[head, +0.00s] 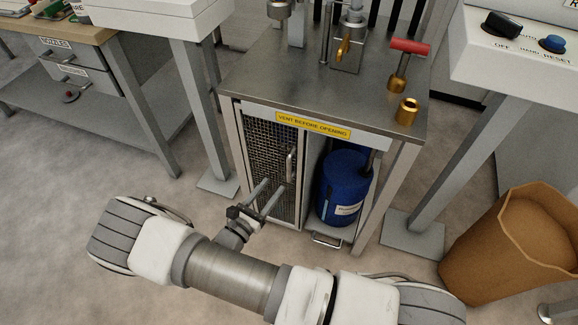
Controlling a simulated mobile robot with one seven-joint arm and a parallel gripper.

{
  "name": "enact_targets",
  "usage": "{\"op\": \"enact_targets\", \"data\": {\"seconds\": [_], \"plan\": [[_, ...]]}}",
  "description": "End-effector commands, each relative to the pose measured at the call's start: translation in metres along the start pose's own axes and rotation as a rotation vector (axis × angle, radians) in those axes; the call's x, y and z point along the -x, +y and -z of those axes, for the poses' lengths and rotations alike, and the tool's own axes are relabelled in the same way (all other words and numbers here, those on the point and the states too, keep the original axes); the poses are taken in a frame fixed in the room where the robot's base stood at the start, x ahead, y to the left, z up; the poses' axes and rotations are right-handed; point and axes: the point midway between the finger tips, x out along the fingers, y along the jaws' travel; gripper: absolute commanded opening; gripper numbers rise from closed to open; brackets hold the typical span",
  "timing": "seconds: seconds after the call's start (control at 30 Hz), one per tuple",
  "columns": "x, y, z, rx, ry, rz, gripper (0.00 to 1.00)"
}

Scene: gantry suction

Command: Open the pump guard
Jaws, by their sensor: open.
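The pump guard (267,150) appears to be the framed mesh panel on the left half of the cabinet front. It is closed over that half, and what lies behind the mesh is too dark to make out. Its upright metal handle (290,162) is near the panel's right edge. My gripper (274,186) is open and empty, with two grey fingers pointing toward the mesh. The fingertips are just below and left of the handle in the picture. I cannot tell whether they touch the panel.
A yellow "vent before opening" label (312,125) is above the guard. The cabinet's right half is open, with a blue container (342,187) on a tray with a pull handle (327,241). A red-handled valve (408,48) stands on top. A brown bin (515,245) is at right.

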Motion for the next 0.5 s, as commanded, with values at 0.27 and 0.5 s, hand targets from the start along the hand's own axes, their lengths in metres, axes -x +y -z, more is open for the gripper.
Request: {"op": "enact_targets", "data": {"seconds": [0.27,0.5], "plan": [[-0.061,-0.001,0.002,-0.001,0.000,0.003,0.50],[-0.093,0.000,0.001,-0.001,0.000,0.001,0.50]]}}
